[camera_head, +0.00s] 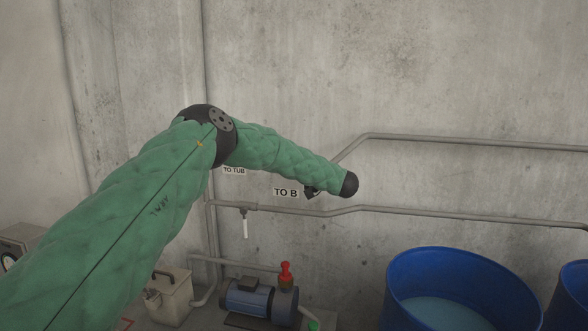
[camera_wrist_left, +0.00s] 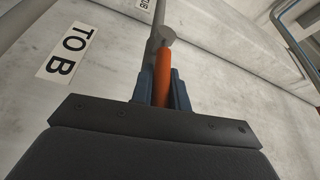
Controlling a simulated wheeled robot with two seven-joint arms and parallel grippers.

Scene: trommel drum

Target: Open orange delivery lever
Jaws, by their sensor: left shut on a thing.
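The orange lever (camera_wrist_left: 164,80) shows in the left wrist view, running up to a grey valve fitting on a pipe. My left gripper (camera_wrist_left: 162,88) has its two blue-grey fingers on either side of the lever, shut on it. My right gripper is in neither view.
Grey pipes (camera_head: 450,140) run along the concrete wall. A lower pipe carries a white-handled valve (camera_head: 245,226). Below are a blue pump (camera_head: 250,298) with a red top (camera_head: 286,274), a beige box (camera_head: 172,297) and a blue drum (camera_head: 455,268) at right.

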